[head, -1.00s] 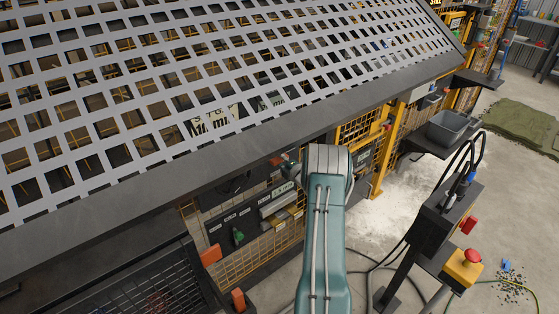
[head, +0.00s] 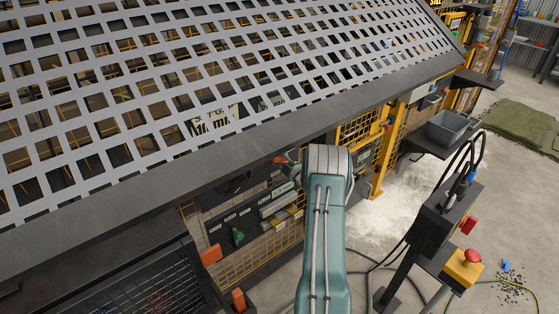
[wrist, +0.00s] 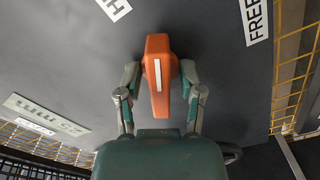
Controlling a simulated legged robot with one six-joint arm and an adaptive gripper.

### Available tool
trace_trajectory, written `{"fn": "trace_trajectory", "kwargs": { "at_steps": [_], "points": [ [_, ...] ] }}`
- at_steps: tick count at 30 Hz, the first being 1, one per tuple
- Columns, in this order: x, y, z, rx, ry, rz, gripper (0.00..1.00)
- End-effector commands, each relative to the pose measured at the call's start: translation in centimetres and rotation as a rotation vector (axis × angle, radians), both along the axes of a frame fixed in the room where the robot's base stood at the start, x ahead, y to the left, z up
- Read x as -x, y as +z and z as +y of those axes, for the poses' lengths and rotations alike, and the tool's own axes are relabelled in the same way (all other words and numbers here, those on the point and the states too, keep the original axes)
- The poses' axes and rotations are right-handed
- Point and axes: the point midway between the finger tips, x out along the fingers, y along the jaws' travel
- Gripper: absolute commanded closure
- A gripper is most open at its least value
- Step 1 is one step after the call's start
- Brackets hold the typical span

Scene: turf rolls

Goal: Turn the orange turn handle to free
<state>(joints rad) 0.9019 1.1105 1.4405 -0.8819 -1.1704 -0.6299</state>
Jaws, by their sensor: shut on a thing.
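The orange turn handle (wrist: 157,50) is in the middle of the wrist view, on a dark panel. Its white stripe runs nearly upright in the picture. A white label reading FREE (wrist: 256,20) is to its upper right; another label (wrist: 115,8), cut off by the frame, is to its upper left. My gripper (wrist: 160,78) is shut on the handle, one finger on each side. In the head view, a small orange part (head: 280,160), seemingly the handle, shows at my gripper's end, under the guard's edge. My arm hides most of the panel there.
A perforated grey guard (head: 200,85) overhangs the panel. Yellow mesh (head: 270,246) lies below. At right stand a post with a red-topped yellow button box (head: 464,266) and a grey bin (head: 452,130). Cables lie on the floor.

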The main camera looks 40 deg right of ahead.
Motion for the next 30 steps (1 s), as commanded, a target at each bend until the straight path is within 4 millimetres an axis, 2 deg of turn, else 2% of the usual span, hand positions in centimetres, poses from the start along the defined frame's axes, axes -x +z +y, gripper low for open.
{"fn": "trace_trajectory", "kwargs": {
  "at_steps": [1, 30],
  "points": [
    [0.13, -0.57, 0.14, -0.051, 0.000, 0.006, 0.99],
    [0.21, -0.72, 0.14, -0.917, -0.005, -0.089, 0.99]
  ]
}}
